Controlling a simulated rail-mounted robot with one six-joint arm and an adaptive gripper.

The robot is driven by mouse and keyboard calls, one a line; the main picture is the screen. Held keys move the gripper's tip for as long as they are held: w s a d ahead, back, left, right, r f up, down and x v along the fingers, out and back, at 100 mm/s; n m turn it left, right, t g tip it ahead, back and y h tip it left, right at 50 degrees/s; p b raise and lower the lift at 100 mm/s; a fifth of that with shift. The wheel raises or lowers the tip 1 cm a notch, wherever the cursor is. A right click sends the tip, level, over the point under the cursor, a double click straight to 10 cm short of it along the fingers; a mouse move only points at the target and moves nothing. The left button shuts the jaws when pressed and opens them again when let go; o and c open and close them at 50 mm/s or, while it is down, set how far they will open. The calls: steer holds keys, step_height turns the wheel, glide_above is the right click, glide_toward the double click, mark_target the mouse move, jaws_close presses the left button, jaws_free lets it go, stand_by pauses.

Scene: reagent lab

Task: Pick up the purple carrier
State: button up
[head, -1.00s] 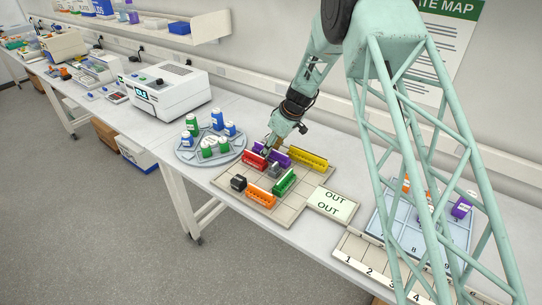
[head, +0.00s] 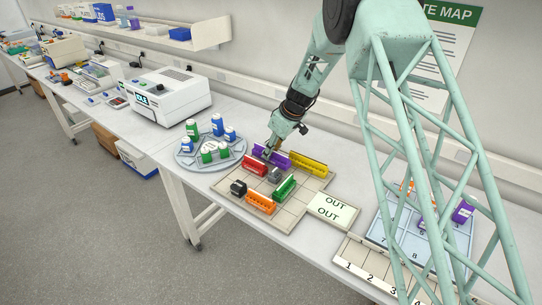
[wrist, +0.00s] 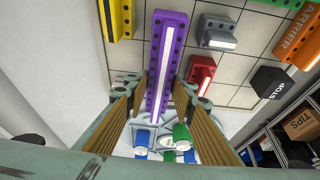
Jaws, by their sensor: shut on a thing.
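The purple carrier (head: 276,156) is a long bar with a pale strip along its top, at the back of the tiled board (head: 275,214) between the red and yellow carriers. My gripper (head: 267,153) is down at it in the head view. In the wrist view, the ribbed fingers of my gripper (wrist: 157,98) are on either side of the purple carrier (wrist: 178,25), shut on it. The carrier's underside is hidden, so I cannot tell whether it touches the board.
A red carrier (head: 255,167) and a yellow carrier (head: 309,165) flank it closely. Green (head: 284,187) and orange (head: 260,203) carriers and dark blocks stand nearer the front. A round tray (head: 183,158) of bottles is at left. An OUT card (head: 345,210) lies at right.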

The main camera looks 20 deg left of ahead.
steer(key=shift+r, duration=3.95)
